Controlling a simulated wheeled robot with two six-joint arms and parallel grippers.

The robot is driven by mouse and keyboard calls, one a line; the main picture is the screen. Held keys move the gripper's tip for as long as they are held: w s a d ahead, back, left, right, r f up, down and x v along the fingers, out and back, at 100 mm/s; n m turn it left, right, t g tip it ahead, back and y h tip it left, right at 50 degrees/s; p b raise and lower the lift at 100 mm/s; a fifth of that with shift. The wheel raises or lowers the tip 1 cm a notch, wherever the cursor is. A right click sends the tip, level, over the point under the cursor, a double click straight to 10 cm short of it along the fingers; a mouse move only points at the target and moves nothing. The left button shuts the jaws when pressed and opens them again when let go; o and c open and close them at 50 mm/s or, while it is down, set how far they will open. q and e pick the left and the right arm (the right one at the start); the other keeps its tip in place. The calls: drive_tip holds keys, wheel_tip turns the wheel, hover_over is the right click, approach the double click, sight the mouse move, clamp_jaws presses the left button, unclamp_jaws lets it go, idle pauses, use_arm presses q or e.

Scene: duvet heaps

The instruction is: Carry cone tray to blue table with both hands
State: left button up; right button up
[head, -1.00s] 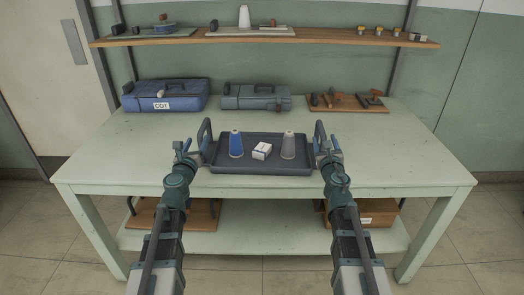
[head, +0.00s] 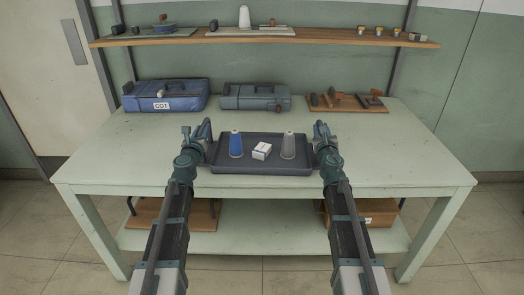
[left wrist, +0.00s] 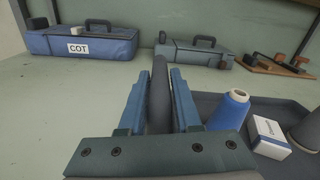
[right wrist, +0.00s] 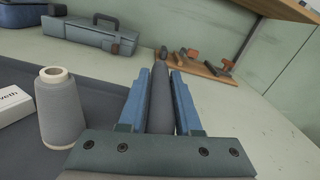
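The dark grey cone tray (head: 262,167) lies on the pale green table (head: 120,165), with an upright handle at each end. It holds a blue cone (head: 236,144), a small white box (head: 262,151) and a grey cone (head: 288,145). The cones also show in the left wrist view (left wrist: 229,110) and right wrist view (right wrist: 57,108). My left gripper (left wrist: 160,75) has its fingers close on both sides of the left handle (left wrist: 159,105). My right gripper (right wrist: 160,75) has its fingers likewise around the right handle (right wrist: 161,105). Both look shut on the handles; the contact is partly hidden.
A blue case marked COT (head: 165,96), a grey-blue case (head: 255,97) and a wooden board with tools (head: 347,103) stand along the back of the table. A loaded shelf (head: 265,38) hangs above. The table is clear at both sides. No blue table is in view.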

use_arm(q)
clamp_jaws()
use_arm(e)
clamp_jaws()
drive_tip(key=shift+a, duration=0.1)
idle(0.7)
